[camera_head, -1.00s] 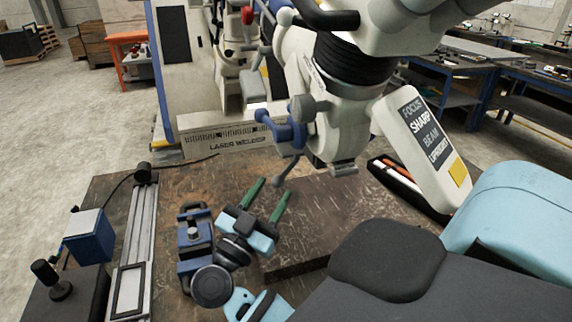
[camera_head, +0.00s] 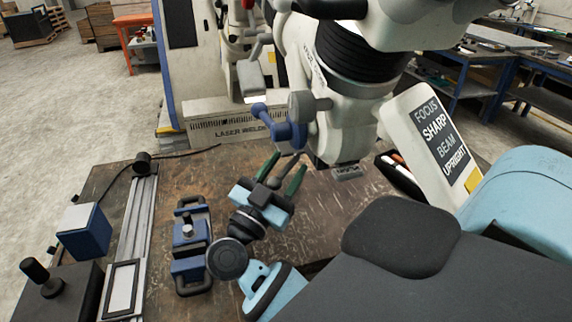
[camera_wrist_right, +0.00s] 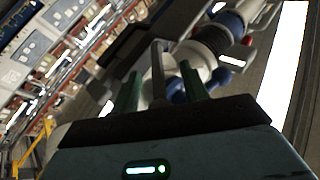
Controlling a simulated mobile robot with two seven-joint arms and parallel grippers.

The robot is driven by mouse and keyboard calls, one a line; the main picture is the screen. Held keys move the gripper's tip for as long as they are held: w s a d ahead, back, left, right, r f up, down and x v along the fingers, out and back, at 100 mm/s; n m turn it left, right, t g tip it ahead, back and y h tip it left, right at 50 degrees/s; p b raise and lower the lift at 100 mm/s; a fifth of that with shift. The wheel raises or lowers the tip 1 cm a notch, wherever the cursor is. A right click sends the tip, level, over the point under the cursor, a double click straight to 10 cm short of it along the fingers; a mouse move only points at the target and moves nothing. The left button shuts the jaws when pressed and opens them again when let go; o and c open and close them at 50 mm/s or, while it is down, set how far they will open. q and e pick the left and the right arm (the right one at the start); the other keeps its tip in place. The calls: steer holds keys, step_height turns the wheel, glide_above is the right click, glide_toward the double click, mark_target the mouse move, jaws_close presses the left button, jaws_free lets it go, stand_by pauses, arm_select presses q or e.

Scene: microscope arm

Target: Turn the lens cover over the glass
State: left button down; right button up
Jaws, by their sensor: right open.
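The microscope (camera_head: 350,100) hangs over the brown table, its white head pointing down. A small grey piece (camera_head: 347,172) sits under its lens end; I cannot tell whether it is the lens cover. A thin grey lever (camera_head: 287,166) with a rounded end slants down beside the blue handle (camera_head: 283,131). My right gripper (camera_head: 283,176) has green fingers and is open, with the lever between them in the picture. In the right wrist view the gripper (camera_wrist_right: 160,92) also has the grey lever (camera_wrist_right: 157,72) between its fingers; contact is not clear. My left gripper is out of view.
A blue clamp-like fixture (camera_head: 187,231) stands on the table (camera_head: 165,225) left of my right gripper. Further left are a metal rail (camera_head: 134,225) and a blue box (camera_head: 84,230). A black tray (camera_head: 402,178) lies right of the microscope head.

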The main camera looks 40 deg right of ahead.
jaws_close()
stand_by(0.6)
